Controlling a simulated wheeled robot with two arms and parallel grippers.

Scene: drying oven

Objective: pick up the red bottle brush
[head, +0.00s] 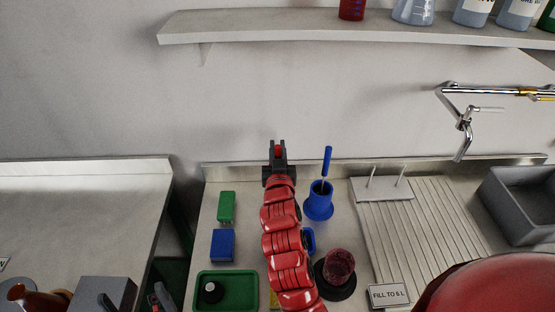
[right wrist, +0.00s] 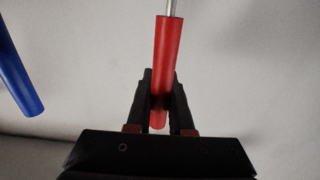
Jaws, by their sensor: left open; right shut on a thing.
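The red bottle brush (right wrist: 167,62) shows in the right wrist view as a red handle with a thin metal rod above it. My right gripper (right wrist: 162,98) is shut on the handle near its lower end, one dark finger on each side. In the head view my right gripper (head: 278,152) is raised near the back wall, with a bit of red between its fingers. The brush's bristle end is out of view in the right wrist view. My left gripper (head: 136,298) is open and empty at the bottom left of the head view, partly cut off by the frame.
A blue brush (head: 327,166) stands in a blue holder (head: 318,201) right of my right gripper. A green block (head: 226,206), a blue block (head: 222,245) and a green tray (head: 240,277) lie left of the arm. A drying rack (head: 425,225) and grey basin (head: 522,205) are right.

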